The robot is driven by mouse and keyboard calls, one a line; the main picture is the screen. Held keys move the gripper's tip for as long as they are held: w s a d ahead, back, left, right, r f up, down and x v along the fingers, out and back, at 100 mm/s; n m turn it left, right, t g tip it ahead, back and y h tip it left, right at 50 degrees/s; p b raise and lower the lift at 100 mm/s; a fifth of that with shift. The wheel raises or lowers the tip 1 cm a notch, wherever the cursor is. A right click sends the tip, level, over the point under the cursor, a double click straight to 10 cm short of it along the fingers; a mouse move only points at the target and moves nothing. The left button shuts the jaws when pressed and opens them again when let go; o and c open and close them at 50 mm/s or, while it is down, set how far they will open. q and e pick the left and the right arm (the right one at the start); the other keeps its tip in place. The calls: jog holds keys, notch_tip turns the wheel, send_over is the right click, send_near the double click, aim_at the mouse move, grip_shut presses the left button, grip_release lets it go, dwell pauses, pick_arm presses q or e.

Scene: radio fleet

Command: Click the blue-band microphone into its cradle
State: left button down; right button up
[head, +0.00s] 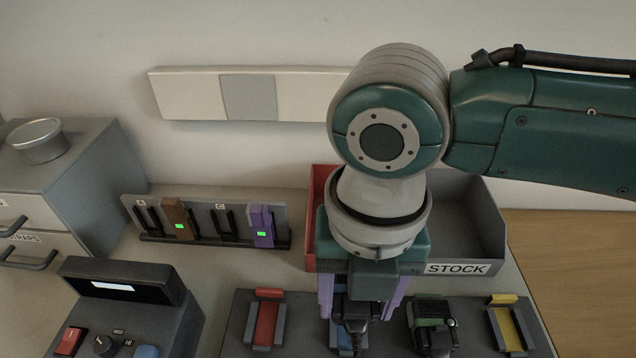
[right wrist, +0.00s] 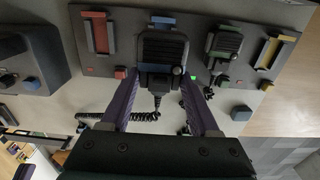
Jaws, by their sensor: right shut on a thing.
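The black microphone (head: 355,312) is between the purple fingers of my right gripper (head: 357,316), which is shut on it. In the right wrist view the microphone (right wrist: 162,48) lies over the blue-tabbed cradle (right wrist: 163,19), lined up with it, its coiled cord trailing toward the gripper (right wrist: 162,78). A small green light (right wrist: 193,77) shows beside it on the cradle base. The microphone covers most of the cradle; I cannot tell whether it is fully seated. My left gripper is out of view.
The red cradle (head: 266,322) and yellow cradle (head: 508,326) are empty. A green-banded microphone (head: 433,325) sits in the cradle to the right. Behind stand a STOCK bin (head: 457,269) and a rack (head: 200,240) with brown and purple units. A control box (head: 125,300) stands left.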

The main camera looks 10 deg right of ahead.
notch_tip(320, 180, down, 5)
jog(key=b, duration=0.3)
jog(key=shift+f+b, duration=0.1)
jog(key=shift+b, duration=0.2)
jog(key=shift+f, duration=0.3)
dwell(1.2)
jog(key=shift+f, duration=0.35)
dwell(0.5)
jog(key=shift+f+b, duration=0.9)
